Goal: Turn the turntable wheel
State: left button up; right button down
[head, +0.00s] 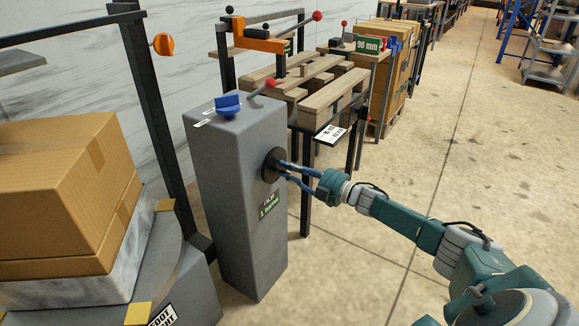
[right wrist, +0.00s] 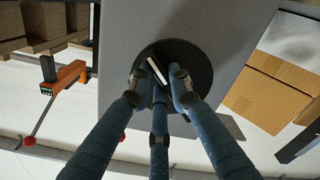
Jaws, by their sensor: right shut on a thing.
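The wheel is a dark round disc (head: 267,167) on the right-hand face of a grey pedestal (head: 222,190). It shows close up in the right wrist view (right wrist: 199,60), with a light bar (right wrist: 157,72) near its middle. My right gripper (head: 282,171) reaches the disc from the right, its blue fingers shut on the wheel. In the right wrist view its fingertips (right wrist: 160,80) sit around the bar and hide part of the disc. The turntable (head: 185,275) at the left carries a cardboard box (head: 70,180). My left gripper is not in view.
A rack with wooden slats (head: 330,100) stands just behind, with red-tipped levers. A dark post (head: 150,100) rises beside the turntable. Open concrete floor (head: 440,150) lies to the right.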

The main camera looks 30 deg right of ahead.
aim_at(274, 173)
jog(key=m, duration=0.2)
jog(key=a+m+p, duration=0.1)
jog(key=m, duration=0.2)
jog(key=f+m+p, duration=0.1)
jog(key=m, duration=0.2)
jog(key=shift+s+a+f, duration=0.1)
jog(key=shift+s+a, duration=0.1)
jog(key=shift+s, duration=0.1)
jog(key=m, duration=0.2)
jog(key=a+m+p, duration=0.1)
jog(key=m, duration=0.2)
jog(key=shift+s+m, duration=0.2)
jog(key=shift+m, duration=0.1)
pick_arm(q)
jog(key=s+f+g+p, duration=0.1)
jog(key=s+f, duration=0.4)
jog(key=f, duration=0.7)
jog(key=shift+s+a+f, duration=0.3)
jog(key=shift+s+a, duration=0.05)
pick_arm(e)
jog(key=shift+s+a+m, duration=0.15)
jog(key=shift+a+m, duration=0.05)
jog(key=shift+m, duration=1.3)
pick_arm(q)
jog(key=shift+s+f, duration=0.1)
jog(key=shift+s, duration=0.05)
pick_arm(e)
jog(key=shift+r, duration=0.2)
jog(key=c, duration=1.6)
grip_release()
